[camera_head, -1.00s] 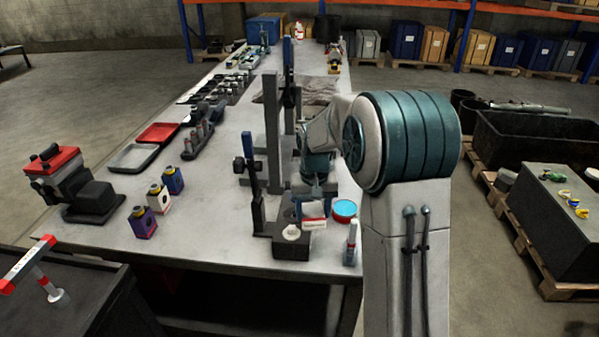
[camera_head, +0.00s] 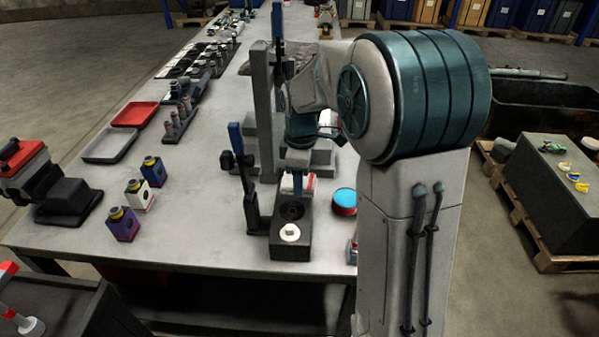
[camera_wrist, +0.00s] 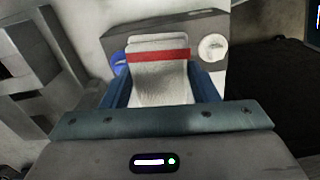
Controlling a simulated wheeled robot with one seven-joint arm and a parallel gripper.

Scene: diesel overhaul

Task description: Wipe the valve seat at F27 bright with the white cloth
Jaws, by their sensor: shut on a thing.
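My gripper (camera_wrist: 160,95) is shut on the white cloth (camera_wrist: 160,82), which has a red band and lies between its blue fingers in the wrist view. In the head view the cloth shows only as a small red and white patch at my gripper (camera_head: 297,184), at the far end of a dark block (camera_head: 291,248). The block has a dark round recess on top and a white round piece (camera_head: 290,232) nearer the front. That piece also shows right of the cloth in the wrist view (camera_wrist: 212,47). I cannot read an F27 mark or tell whether the cloth touches the block.
A blue-handled clamp (camera_head: 247,180) stands just left of the block. A red tin with a blue top (camera_head: 344,201) stands to its right. Small bottles (camera_head: 139,195), a red tray (camera_head: 135,114) and a grey tray (camera_head: 108,145) are on the left.

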